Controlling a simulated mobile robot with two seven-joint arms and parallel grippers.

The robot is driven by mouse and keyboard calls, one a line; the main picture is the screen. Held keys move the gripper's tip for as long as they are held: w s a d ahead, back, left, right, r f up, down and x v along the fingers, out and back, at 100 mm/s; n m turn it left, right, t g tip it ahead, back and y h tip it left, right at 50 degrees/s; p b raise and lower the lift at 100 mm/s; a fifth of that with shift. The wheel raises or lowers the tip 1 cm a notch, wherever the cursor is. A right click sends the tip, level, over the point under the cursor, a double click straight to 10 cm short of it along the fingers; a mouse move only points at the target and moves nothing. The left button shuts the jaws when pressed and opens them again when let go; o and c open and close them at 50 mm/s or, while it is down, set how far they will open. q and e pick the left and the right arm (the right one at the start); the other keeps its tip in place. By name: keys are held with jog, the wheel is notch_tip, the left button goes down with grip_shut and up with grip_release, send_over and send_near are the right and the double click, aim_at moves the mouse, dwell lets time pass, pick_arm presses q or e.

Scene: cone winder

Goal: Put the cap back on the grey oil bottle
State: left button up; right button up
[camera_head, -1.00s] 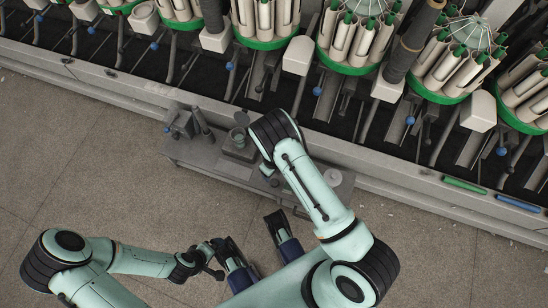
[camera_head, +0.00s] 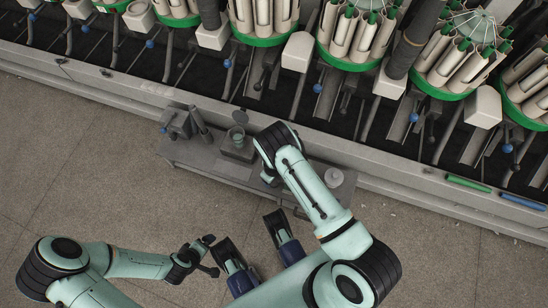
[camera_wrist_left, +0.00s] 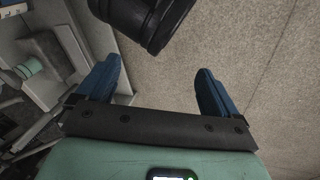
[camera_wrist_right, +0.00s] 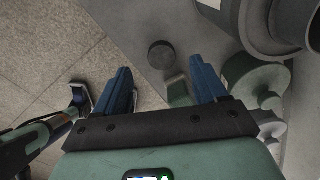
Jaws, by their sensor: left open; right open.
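A round grey container with a paler top (camera_head: 333,177), possibly the grey oil bottle, stands upright near the bench's right end in the head view. A dark round disc (camera_wrist_right: 161,54), possibly the cap, lies on the grey bench in the right wrist view. My right gripper (camera_wrist_right: 163,88) is open, with the disc beyond the gap between its fingers and nothing held. In the head view my right arm hides this gripper. My left gripper (camera_head: 214,256) is open and empty, away from the bench over the floor; its fingers also show in the left wrist view (camera_wrist_left: 153,88).
The low grey bench (camera_head: 215,165) stands before the winder. A vise-like grey device (camera_head: 178,122) and a greenish cylinder on a block (camera_head: 238,140) stand left of my right arm. Green cylindrical shapes (camera_wrist_right: 252,85) lie close right of my right gripper.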

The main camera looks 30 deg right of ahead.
notch_tip(320, 180, down, 4)
jog(key=shift+d+f+b, duration=0.1)
jog(key=shift+f+b, duration=0.05)
jog(key=shift+b, duration=0.45)
jog(key=shift+f, duration=0.4)
pick_arm(q)
jog(key=shift+w+a+f+t, duration=0.15)
jog(key=shift+w+a+f, duration=0.25)
jog(key=shift+w, duration=0.2)
jog(key=shift+w+a+f+t, duration=0.15)
jog(key=shift+w+a+f, duration=0.1)
jog(key=shift+w+f, duration=0.25)
jog(key=shift+w+r, duration=0.1)
jog(key=shift+r, duration=0.05)
pick_arm(e)
jog(key=c, duration=1.2)
jog(key=shift+r, duration=0.15)
pick_arm(q)
jog(key=s+d+r+g+h+p, duration=0.1)
jog(key=s+d+r+p, duration=0.3)
jog(key=s, duration=0.4)
notch_tip(320, 180, up, 2)
jog(key=shift+s+d+r+m+g+p, duration=0.2)
jog(key=shift+s+m+g+p, duration=0.15)
jog(key=shift+g+p, duration=0.5)
pick_arm(e)
notch_tip(320, 180, up, 20)
